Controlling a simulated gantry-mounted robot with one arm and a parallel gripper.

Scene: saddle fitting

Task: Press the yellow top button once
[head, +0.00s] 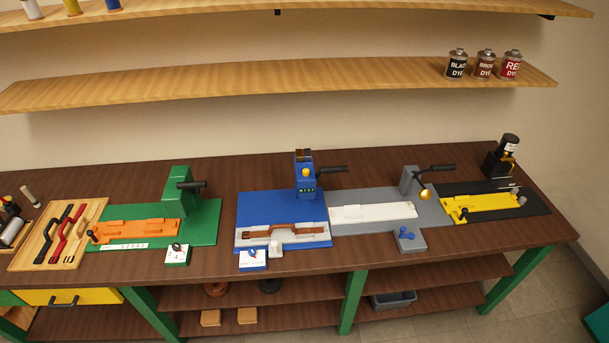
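A small round yellow button (306,172) shows on the front of the upright blue post (305,187) of the blue station, near its upper part. Below it is a dark panel with small markings, too small to read. The post stands at the back of a blue base plate (262,203), which holds a brown strap-like piece (290,230) in a pale fixture. My gripper is not in the head view.
A green station (205,215) with an orange fixture stands left, a grey station (383,225) with a white fixture right. A black and yellow station (490,203) is at far right. Dye cans (484,65) stand on the shelf.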

